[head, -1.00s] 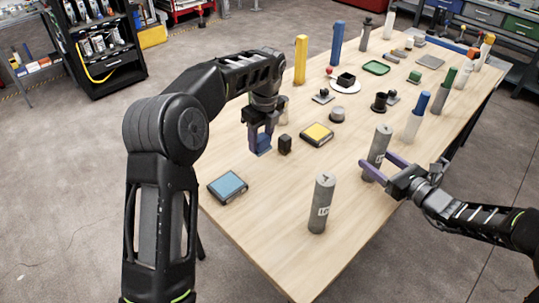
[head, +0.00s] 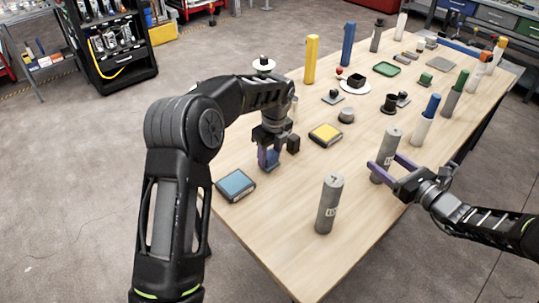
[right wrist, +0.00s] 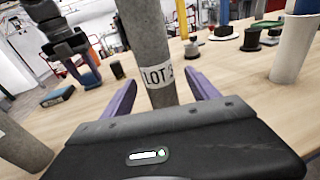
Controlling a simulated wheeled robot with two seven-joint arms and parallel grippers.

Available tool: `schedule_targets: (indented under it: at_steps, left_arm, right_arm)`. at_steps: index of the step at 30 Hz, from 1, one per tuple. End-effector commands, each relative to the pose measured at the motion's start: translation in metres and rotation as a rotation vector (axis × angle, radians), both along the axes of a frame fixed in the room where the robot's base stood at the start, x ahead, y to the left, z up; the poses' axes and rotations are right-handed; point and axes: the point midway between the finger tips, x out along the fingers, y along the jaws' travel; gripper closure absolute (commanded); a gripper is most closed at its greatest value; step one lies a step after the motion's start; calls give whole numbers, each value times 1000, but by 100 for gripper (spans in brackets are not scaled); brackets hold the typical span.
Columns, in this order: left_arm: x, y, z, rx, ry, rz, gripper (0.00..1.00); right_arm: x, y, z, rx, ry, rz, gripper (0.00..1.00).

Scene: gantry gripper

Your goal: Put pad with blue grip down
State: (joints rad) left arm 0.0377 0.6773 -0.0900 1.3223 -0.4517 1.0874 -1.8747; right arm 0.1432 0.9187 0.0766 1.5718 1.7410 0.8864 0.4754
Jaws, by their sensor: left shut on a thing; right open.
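My left gripper (head: 269,162) points down and is shut on a small blue block-like grip (head: 268,155), which I take to be the pad's blue grip. The pad under it is too small and covered to make out. It is low over the near left of the table; I cannot tell whether it touches. It also shows, with the blue part (right wrist: 91,79), at the left in the right wrist view. My right gripper (head: 378,168) is open, its purple fingers on either side of a grey cylinder marked LOT (right wrist: 158,75). I cannot tell whether they touch it.
A blue-topped square block (head: 235,184) lies left of my left gripper, and a small black block (head: 293,144) stands close to its right. A yellow-topped block (head: 326,134) is farther right. Another grey cylinder (head: 328,205) stands in front. Bare table (head: 285,220) lies nearer me.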

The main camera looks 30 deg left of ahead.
Motion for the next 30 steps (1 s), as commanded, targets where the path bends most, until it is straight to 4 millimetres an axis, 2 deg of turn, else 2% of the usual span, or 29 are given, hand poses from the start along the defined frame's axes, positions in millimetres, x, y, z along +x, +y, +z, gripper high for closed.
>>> schedule_targets:
  at_steps: [7, 8, 15, 24, 30]
  left_arm:
    - [0, 0, -3, 0, 0, -1, 97]
    - [0, 0, -3, 0, 0, -1, 54]
    - [0, 0, -2, 0, 0, -1, 35]
    - [0, 0, -1, 0, -1, -1, 35]
    - [0, -2, 17, 0, -2, -1, 35]
  right_arm:
    - [0, 0, 0, 0, 0, 0, 31]
    - [0, 0, 0, 0, 0, 0, 31]
    - [0, 0, 0, 0, 0, 0, 31]
    - [0, 0, 0, 0, 0, 0, 31]
    - [0, 0, 0, 0, 0, 0, 31]
